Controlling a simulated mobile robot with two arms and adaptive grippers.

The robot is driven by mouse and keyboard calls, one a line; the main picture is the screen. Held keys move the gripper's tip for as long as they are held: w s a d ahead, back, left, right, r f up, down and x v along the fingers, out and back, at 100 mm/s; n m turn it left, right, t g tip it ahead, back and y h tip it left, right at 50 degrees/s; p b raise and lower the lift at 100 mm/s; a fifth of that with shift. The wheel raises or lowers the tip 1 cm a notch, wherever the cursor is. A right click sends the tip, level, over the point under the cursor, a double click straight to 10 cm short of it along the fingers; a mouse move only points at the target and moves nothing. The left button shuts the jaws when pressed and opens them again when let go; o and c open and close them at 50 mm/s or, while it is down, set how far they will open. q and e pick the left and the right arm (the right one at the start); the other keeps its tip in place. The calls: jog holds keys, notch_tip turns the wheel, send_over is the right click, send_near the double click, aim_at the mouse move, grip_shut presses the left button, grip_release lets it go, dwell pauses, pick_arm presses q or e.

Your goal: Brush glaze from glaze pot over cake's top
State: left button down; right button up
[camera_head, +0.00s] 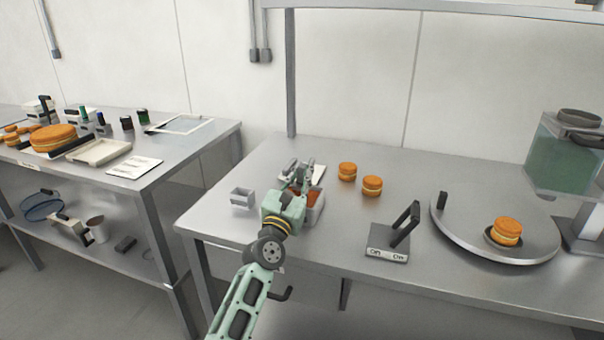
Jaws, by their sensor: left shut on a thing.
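Small orange-brown filled cakes stand on the steel table. One cake (507,230) sits on a small dark dish on a large round grey plate (464,244) at the right. Two more, a rear cake (347,171) and a front cake (372,186), stand at the middle. A pale grey pot (316,214) with orange content, which looks like the glaze pot, is partly hidden behind my left arm. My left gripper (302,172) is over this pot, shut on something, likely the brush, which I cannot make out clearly. My right gripper is out of view.
A lever box (387,256) stands at the front edge, and a small grey container (242,199) left of the pot. A dispenser with a greenish tank (562,160) stands at the far right. A separate side table (200,146) is at the left.

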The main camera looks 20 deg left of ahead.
pick_arm(q)
jog(key=shift+r+p, duration=2.95)
jog(key=shift+r, duration=0.55)
jog(key=shift+f, duration=0.1)
jog(key=shift+s, duration=0.1)
